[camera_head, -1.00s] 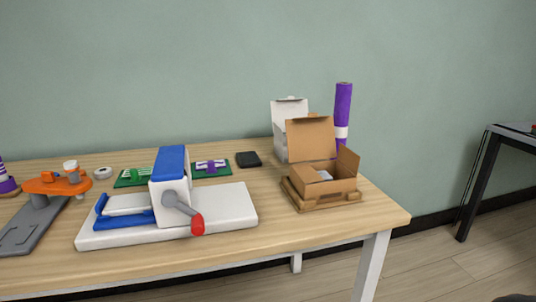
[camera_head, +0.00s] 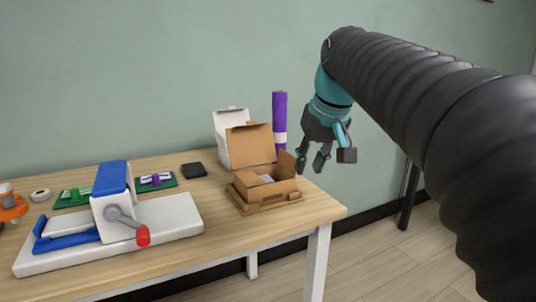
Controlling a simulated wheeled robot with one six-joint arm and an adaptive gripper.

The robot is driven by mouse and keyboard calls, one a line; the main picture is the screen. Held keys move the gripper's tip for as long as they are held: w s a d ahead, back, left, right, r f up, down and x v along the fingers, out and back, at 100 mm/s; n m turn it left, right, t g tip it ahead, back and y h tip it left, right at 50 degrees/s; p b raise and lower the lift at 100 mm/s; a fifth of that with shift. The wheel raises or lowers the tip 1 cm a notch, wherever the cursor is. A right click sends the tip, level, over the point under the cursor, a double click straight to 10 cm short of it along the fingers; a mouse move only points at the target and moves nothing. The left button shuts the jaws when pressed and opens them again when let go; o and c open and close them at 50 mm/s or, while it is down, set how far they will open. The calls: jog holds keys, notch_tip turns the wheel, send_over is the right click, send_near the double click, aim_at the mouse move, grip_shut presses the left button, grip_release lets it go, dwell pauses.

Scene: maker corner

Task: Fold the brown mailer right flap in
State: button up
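The brown mailer (camera_head: 270,190) is a small open cardboard box near the right end of the table. Its lid (camera_head: 250,145) stands up at the back. Its right flap (camera_head: 287,163) stands up at the right side, tilted outward. A pale item (camera_head: 267,179) shows inside the box. My gripper (camera_head: 318,168) hangs from the upper right, just right of the right flap, with its fingers pointing down. The fingers are apart, with nothing between them. Whether a finger touches the flap cannot be told.
A white box (camera_head: 221,150) and a purple roll (camera_head: 279,120) stand behind the mailer. A white and blue press with a red-tipped lever (camera_head: 142,235) stands to the left. A black square item (camera_head: 193,170) lies at the back. The table (camera_head: 230,235) is clear in front of the mailer.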

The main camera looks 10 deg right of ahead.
jog(key=n+y, duration=0.1)
jog(key=n, duration=0.1)
send_near(287, 154)
jog(key=a+v, duration=0.1)
jog(key=v, duration=0.3)
jog(key=d, duration=0.1)
jog(key=shift+g, duration=0.3)
jog(key=x, duration=0.9)
jog(key=b+x, duration=0.1)
jog(key=x, duration=0.4)
jog(key=shift+w+d+r, duration=0.1)
jog(key=shift+w+r, duration=0.1)
jog(key=shift+w, duration=0.15)
grip_shut()
